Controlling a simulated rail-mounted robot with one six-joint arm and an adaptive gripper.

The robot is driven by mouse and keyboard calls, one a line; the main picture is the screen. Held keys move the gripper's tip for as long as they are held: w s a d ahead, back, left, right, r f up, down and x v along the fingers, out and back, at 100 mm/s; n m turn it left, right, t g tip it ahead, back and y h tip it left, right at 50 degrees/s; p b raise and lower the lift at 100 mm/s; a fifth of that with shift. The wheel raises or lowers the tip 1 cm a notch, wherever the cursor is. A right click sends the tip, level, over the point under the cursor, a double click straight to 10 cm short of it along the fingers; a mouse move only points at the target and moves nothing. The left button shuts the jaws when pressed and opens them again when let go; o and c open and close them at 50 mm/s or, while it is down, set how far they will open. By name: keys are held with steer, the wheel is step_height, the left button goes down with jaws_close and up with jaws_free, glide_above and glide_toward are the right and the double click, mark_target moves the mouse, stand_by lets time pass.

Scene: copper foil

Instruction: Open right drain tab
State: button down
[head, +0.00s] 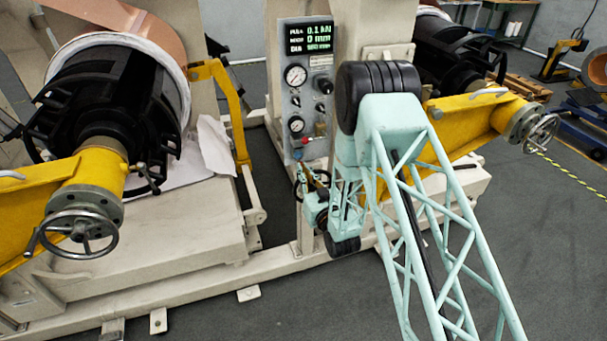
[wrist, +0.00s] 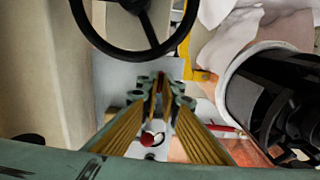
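No part can be surely told as the right drain tab. In the wrist view a small round red piece (wrist: 147,139) with pale metal beside it shows low between my gripper's fingers. A thin red piece (wrist: 224,128) lies right of the fingers. My gripper (wrist: 162,84) has long gold-brown fingers that run close together towards the tips. Nothing is clearly held at the tips. Whether the fingers touch cannot be told. In the head view my wrist is below the gauge panel (head: 325,75), and the gripper is largely hidden. A red fitting (head: 305,141) sits low on that panel.
A black handwheel (wrist: 140,40) crosses the top of the wrist view, just beyond the fingertips. A copper foil roll (head: 150,25) on a black core stands left in the head view. Yellow arms (head: 30,210) with metal handwheels (head: 84,229) flank the panel. Grey floor is clear in front.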

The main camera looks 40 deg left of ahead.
steer(key=shift+r, duration=0.1)
stand_by(0.3)
steer(key=c, duration=2.9)
jaws_free()
steer(key=shift+d, duration=0.1)
steer(key=shift+v, duration=5.9)
